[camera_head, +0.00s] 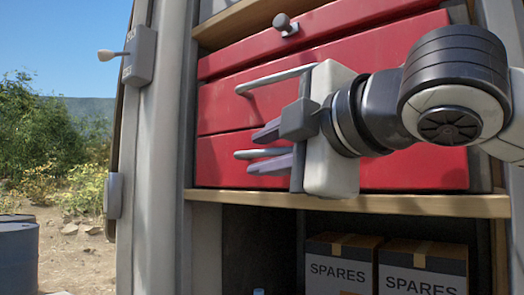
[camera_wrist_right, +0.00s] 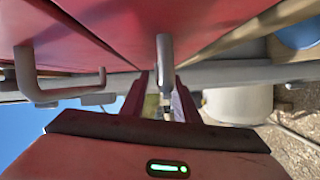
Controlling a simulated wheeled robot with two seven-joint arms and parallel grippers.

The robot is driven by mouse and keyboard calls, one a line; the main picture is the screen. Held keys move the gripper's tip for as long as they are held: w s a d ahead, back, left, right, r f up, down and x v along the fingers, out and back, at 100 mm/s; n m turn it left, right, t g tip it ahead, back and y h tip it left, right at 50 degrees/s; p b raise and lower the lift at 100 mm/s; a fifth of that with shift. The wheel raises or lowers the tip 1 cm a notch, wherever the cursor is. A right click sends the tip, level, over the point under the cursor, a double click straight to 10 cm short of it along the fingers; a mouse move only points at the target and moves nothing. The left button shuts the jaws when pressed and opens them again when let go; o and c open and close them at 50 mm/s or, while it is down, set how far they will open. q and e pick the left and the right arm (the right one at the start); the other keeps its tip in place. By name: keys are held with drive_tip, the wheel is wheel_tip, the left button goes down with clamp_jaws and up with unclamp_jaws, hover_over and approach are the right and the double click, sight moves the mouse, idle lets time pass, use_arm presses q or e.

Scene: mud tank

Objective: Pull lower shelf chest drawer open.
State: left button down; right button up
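The red chest stands on a wooden shelf in the head view. Its lower drawer (camera_head: 410,168) is flush with the front and looks shut. The lower drawer's grey bar handle (camera_head: 246,154) is partly hidden by my right gripper. It also shows in the right wrist view as a bar (camera_wrist_right: 165,50). My right gripper (camera_head: 262,148) comes in from the right, its fingers apart above and below the handle. In the right wrist view the bar lies between the fingers (camera_wrist_right: 164,98); contact cannot be told. My left gripper is not in view.
The middle drawer (camera_head: 225,107) has its own bar handle (camera_head: 272,78) just above my gripper. The top drawer has a round knob (camera_head: 283,22). A wooden shelf edge (camera_head: 400,205) runs below the chest, with SPARES boxes (camera_head: 338,275) underneath. Open ground lies left.

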drive_tip(key=shift+w+a, duration=0.3)
drive_tip(key=shift+w, duration=0.15)
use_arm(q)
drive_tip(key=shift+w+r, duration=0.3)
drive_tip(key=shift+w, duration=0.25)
use_arm(e)
clamp_jaws()
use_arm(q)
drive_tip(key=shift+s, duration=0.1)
